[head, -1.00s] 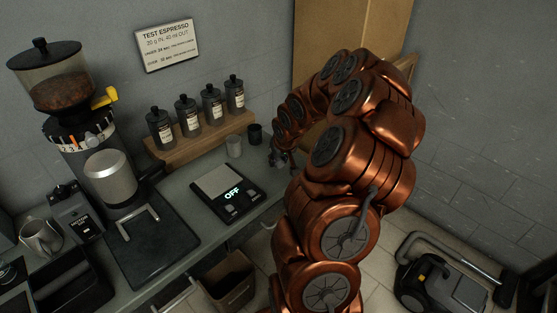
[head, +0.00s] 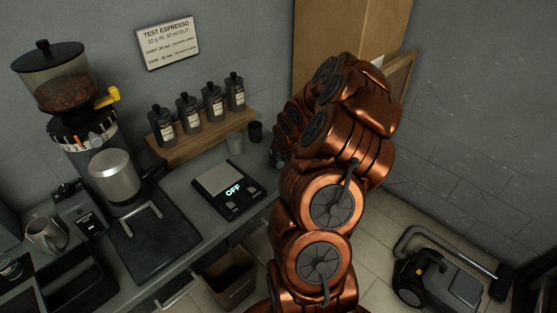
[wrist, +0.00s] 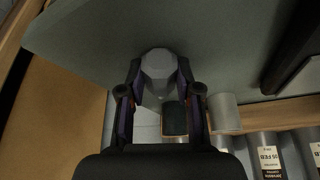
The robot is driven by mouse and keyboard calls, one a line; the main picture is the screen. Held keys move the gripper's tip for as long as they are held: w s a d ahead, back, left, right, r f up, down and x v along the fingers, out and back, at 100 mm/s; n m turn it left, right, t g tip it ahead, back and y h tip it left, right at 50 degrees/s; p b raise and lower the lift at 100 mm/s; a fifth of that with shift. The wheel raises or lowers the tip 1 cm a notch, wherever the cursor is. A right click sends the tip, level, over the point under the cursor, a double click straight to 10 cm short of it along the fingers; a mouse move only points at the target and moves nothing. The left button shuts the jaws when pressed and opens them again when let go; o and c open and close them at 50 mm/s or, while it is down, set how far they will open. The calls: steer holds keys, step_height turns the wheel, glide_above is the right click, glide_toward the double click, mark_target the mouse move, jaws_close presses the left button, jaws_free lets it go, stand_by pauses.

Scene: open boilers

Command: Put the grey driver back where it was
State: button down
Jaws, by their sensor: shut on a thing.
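The grey driver shows in the wrist view as a pale grey faceted piece (wrist: 158,66) between the fingertips. I take it to be the driver's end; the rest of it is hidden. My gripper (wrist: 158,82) is shut on it, a finger at each side. It is over or beside the right end of the grey counter (head: 180,180); the height above it I cannot tell. In the head view my copper arm hides most of the gripper and the driver.
A dark cup (head: 255,132) and a grey cup (head: 235,143) stand close to my gripper. A scale reading OFF (head: 228,189) lies left of my arm. Several bottles (head: 188,113) stand on a wooden shelf. A bin (head: 230,280) and a vacuum cleaner (head: 440,280) stand on the floor.

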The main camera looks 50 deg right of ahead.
steer(key=shift+f, duration=0.2)
steer(key=c, duration=0.8)
jaws_free()
steer(key=shift+r, duration=0.1)
steer(key=shift+r, duration=0.2)
steer(key=b+v, duration=0.2)
steer(key=v, duration=0.9)
steer(key=shift+s+r+b, duration=0.2)
steer(key=shift+r+b, duration=0.1)
steer(key=shift+r, duration=0.05)
